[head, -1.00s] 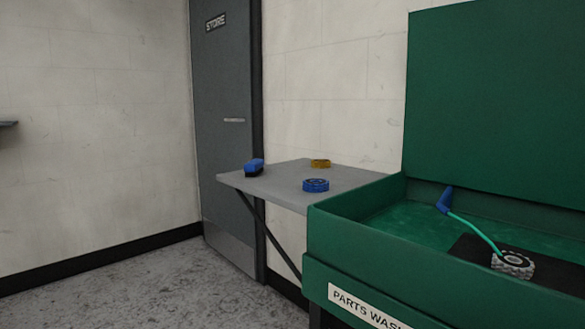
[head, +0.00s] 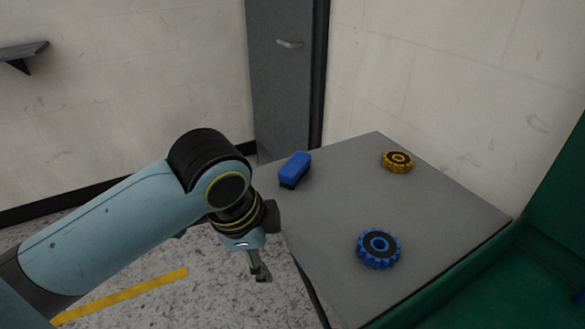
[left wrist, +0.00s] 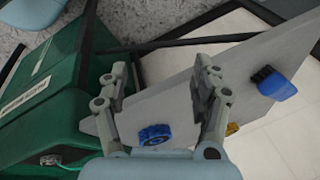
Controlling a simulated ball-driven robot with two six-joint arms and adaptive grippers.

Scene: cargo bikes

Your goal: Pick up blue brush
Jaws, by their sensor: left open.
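The blue brush (head: 295,168), a blue block with dark bristles beneath, lies on the grey shelf (head: 340,215) near its far left edge. In the left wrist view the brush (left wrist: 278,86) is at the right, outside the jaws. My left gripper (head: 262,275) hangs over the floor just left of the shelf, apart from the brush and nearer to me than it. In the left wrist view my left gripper (left wrist: 160,80) is open and empty, with its fingers wide apart. My right gripper is not in view.
A blue cogged wheel (head: 379,249) and a yellow cogged wheel (head: 397,162) lie on the shelf. The green parts washer (head: 530,270) adjoins the shelf at the right. A grey door (head: 281,90) stands behind. The shelf's middle is clear.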

